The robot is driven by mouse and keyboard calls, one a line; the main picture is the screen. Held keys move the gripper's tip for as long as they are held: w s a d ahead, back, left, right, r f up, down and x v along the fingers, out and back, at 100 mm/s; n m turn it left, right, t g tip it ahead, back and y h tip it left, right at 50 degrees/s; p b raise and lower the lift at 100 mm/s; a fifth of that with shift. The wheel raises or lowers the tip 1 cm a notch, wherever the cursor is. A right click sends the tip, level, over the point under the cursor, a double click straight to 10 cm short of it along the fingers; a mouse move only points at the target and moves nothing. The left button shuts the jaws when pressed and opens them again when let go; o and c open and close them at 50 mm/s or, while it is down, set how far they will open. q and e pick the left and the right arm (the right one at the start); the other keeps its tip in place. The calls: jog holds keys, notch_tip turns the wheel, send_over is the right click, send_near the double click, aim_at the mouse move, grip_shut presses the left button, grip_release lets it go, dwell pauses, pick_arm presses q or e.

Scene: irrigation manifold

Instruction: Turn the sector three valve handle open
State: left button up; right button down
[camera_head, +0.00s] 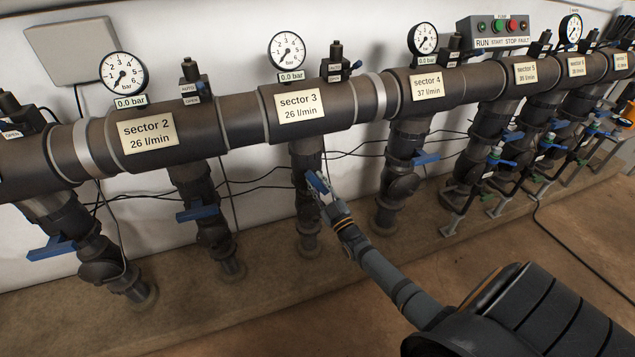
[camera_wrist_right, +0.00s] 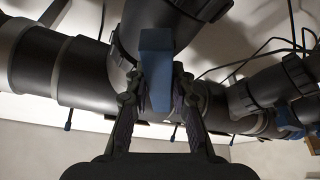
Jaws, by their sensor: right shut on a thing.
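The sector three valve handle (camera_head: 318,184) is a blue lever on the vertical pipe under the "sector 3, 26 l/min" label (camera_head: 299,106). My right gripper (camera_head: 324,194) comes from the lower right and is shut on this handle. In the right wrist view the blue handle (camera_wrist_right: 156,70) stands between the two fingers of the gripper (camera_wrist_right: 157,98), with a finger against each side. The fingers hide part of the handle and its joint to the pipe. The sector 3 gauge (camera_head: 287,50) has a tag reading 0.0 bar. My left gripper is not in view.
Blue handles of sector 2 (camera_head: 197,212) and sector 4 (camera_head: 426,159) sit on neighbouring pipes. The thick horizontal manifold (camera_head: 238,121) runs above. Thin black cables hang along the wall behind. A control box (camera_head: 499,32) is at the upper right.

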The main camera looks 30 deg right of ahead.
jog(key=m+h, duration=0.2)
jog(key=m, duration=0.2)
jog(key=shift+m+h+p, duration=0.3)
jog(key=shift+m+h, duration=0.8)
jog(key=shift+m, duration=0.7)
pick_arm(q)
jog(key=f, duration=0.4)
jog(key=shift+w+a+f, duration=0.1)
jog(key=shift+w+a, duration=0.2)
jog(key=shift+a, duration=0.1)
pick_arm(e)
jog(key=shift+f+m, duration=0.1)
jog(key=shift+m, duration=0.3)
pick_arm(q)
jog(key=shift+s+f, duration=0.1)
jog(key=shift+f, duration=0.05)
pick_arm(e)
jog(key=c, duration=1.2)
grip_release()
jog(key=v, duration=1.2)
